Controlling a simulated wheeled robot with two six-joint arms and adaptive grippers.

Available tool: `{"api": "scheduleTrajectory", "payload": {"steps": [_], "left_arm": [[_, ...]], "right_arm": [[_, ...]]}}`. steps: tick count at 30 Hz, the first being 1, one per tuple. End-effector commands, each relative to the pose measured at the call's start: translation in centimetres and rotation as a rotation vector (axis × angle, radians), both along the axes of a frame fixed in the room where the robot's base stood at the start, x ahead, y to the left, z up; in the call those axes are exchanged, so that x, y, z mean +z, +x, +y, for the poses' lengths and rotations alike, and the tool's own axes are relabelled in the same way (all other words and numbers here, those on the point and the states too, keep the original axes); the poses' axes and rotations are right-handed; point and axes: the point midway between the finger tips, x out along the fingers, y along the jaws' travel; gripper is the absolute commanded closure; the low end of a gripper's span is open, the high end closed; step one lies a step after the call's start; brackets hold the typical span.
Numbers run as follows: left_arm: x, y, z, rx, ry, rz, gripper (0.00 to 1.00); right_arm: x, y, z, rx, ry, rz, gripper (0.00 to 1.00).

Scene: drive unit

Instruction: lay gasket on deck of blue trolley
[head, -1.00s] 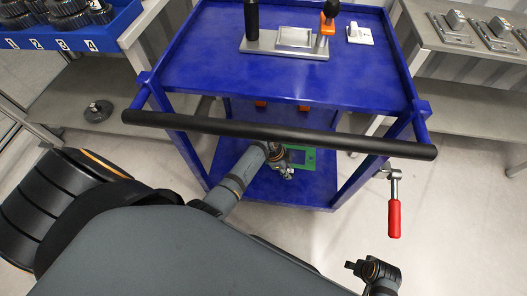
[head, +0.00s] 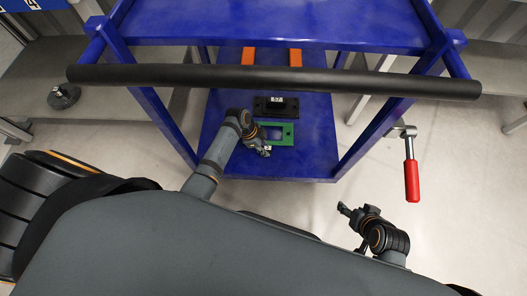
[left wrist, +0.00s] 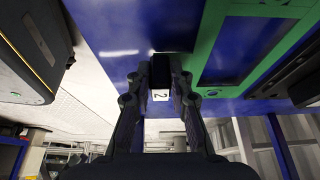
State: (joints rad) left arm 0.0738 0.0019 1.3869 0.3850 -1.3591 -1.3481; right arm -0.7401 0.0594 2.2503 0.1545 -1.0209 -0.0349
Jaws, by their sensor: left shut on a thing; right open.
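The green gasket (head: 287,133), a flat frame with a rectangular opening, shows over the lower deck (head: 300,165) of the blue trolley. It also shows large at the upper right of the left wrist view (left wrist: 205,45). My left gripper (head: 265,151) is at its left front side. In the left wrist view, my left gripper (left wrist: 161,85) is shut on a dark tab with a white "2" label beside the green frame. I cannot tell whether the gasket touches the deck. My right gripper (head: 343,209) is open and empty, in front of the trolley.
A black block with a white label (head: 276,106) sits on the lower deck behind the gasket. The black push bar (head: 270,75) crosses above. A red-handled crank (head: 411,180) hangs at the trolley's right. Two orange strips (head: 248,56) are farther back on the deck.

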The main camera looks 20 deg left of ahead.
Motion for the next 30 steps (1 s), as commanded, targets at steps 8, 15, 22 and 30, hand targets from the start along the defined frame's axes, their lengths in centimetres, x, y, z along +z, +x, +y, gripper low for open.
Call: {"api": "scheduleTrajectory", "payload": {"steps": [8, 15, 22, 30], "left_arm": [[-1.4, -0.1, 0.0, -0.006, 0.000, -0.002, 1.00], [-1.4, -0.1, 0.0, -0.005, -0.001, -0.001, 1.00], [-1.4, -0.2, 0.0, -0.005, -0.001, -0.001, 0.57], [-1.4, -0.1, 0.0, -0.005, -0.001, -0.001, 0.57]], "right_arm": [[-0.1, 1.7, 0.2, -0.015, 0.018, -0.131, 0.48], [0.0, 1.9, 0.2, -0.016, 0.017, -0.135, 0.48], [0.1, 2.0, 0.2, -0.015, 0.017, -0.138, 0.48], [0.1, 2.0, 0.2, -0.015, 0.017, -0.138, 0.48]]}}
